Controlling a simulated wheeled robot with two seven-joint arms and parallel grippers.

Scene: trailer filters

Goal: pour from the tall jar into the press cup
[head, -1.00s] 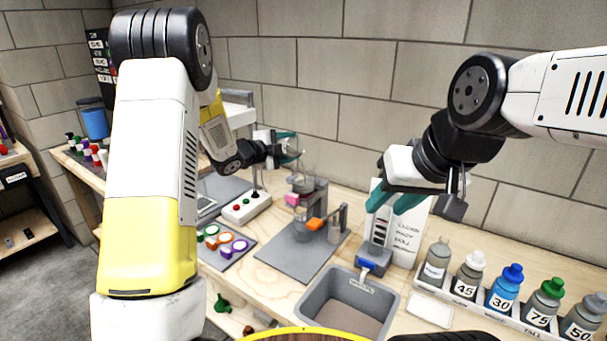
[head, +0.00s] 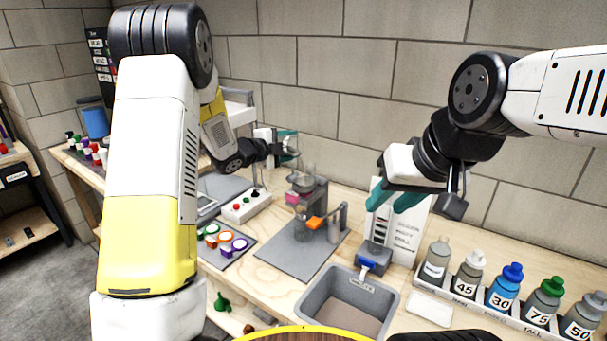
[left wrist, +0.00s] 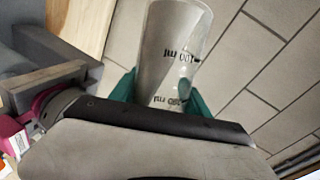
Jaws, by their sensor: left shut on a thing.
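My left gripper (head: 288,146) is shut on the tall jar (left wrist: 172,45), a clear vessel with ml markings. In the left wrist view, the green fingers (left wrist: 160,92) sit on either side of it. In the head view the jar is small and partly hidden by the fingers, above the press. The clear press cup (head: 303,182) stands on the grey press stand (head: 318,200), just below the gripper. I cannot make out liquid in either vessel. My right gripper (head: 396,200) is open and empty, above the bench to the right.
A grey bin (head: 345,292) stands in front, with a blue-fronted device (head: 374,258) behind it. A rack of numbered bottles (head: 505,290) is at the right. Coloured rings (head: 225,240) lie on a mat left of the press. A button box (head: 246,206) stands behind them.

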